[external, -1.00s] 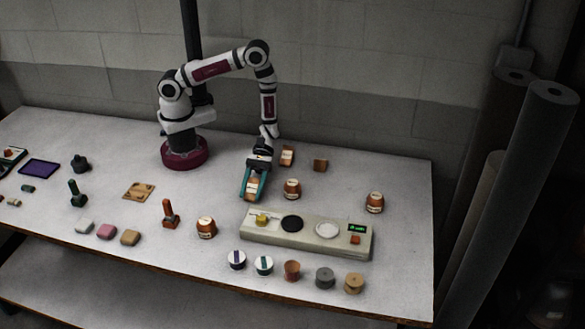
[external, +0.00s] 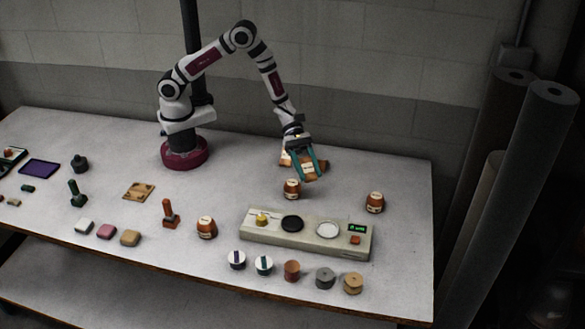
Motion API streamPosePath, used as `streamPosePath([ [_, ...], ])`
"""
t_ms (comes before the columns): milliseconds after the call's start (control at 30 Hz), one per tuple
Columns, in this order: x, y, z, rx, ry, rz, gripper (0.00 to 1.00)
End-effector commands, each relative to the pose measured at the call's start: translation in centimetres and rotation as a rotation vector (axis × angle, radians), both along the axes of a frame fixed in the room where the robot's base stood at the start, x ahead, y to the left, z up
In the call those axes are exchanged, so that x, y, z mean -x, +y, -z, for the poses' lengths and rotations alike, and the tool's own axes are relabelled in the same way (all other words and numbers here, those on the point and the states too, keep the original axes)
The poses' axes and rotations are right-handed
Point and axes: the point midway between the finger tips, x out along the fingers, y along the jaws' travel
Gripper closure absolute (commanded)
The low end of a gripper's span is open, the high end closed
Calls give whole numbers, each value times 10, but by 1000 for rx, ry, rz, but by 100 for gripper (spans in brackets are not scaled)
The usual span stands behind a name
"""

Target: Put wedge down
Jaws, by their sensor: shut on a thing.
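The wedge (external: 307,167) is a small brown block with a pale label, in the external view. It sits between the teal fingers of my gripper (external: 309,174), which is shut on it. My gripper points down and toward the viewer, above the right-centre of the table. Another brown piece with a pale label (external: 286,157) stands just behind and left of my gripper, partly hidden by it. A plain brown block behind the right finger is mostly hidden. I cannot tell whether the held wedge touches the table.
A brown labelled jar (external: 292,189) stands close in front of my gripper; others stand right (external: 375,203) and left (external: 206,228). A long beige device (external: 264,236) with discs and a green display lies in front. Several round pieces line the front edge. Table between gripper and right jar is clear.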

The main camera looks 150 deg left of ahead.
Motion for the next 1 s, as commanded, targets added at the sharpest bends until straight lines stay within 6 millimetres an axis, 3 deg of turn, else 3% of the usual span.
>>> streamPosePath([
  [100,-24,58,-7,0,-2,-241,100],
  [200,-34,97,-13,0,0,-416,100],
  [367,-38,132,-17,1,1,-572,100],
  [700,-7,222,38,1,1,-594,100],
  [833,-2,241,50,1,1,-591,100],
  [1000,0,244,81,4,3,-589,100],
])
